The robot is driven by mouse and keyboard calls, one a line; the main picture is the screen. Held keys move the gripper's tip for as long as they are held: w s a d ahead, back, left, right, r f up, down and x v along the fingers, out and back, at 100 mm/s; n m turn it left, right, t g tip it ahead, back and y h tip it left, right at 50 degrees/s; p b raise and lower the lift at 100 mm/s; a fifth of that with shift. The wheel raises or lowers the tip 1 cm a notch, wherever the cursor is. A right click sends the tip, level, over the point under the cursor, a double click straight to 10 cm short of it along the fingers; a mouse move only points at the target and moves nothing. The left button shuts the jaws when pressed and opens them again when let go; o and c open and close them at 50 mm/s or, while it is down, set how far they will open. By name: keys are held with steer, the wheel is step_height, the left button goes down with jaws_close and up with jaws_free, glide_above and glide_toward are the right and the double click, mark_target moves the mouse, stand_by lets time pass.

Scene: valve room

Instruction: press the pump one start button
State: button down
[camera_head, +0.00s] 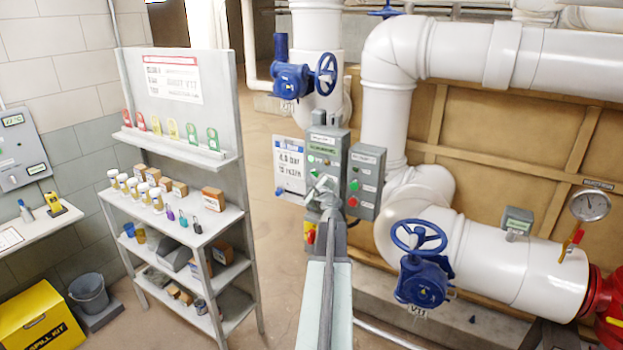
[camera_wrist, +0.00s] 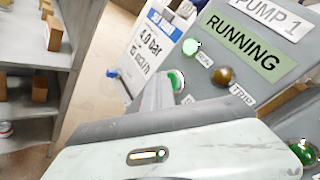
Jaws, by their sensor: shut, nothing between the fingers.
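The pump one panel is a grey box (camera_head: 336,145) in the head view. In the wrist view its label reads PUMP 1 (camera_wrist: 270,14) above a green RUNNING sign (camera_wrist: 243,45). A bright green lamp (camera_wrist: 192,47) is lit beside a dull amber lamp (camera_wrist: 224,76) marked TRIP. The green start button (camera_wrist: 176,79) is partly hidden by my gripper (camera_wrist: 160,92). My gripper is shut and empty, its tip at the button; I cannot tell whether they touch. In the head view my gripper (camera_head: 324,186) is in front of the panel's lower part.
A second grey box (camera_head: 367,172) with a green and a red button is close at the right. A pressure sign (camera_head: 289,165) is at the left. A blue valve wheel (camera_head: 419,236) and white pipes (camera_head: 500,255) stand at the right, a shelf rack (camera_head: 190,225) at the left.

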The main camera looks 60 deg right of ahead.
steer(key=shift+a, duration=0.7)
steer(key=a, duration=0.5)
stand_by(0.7)
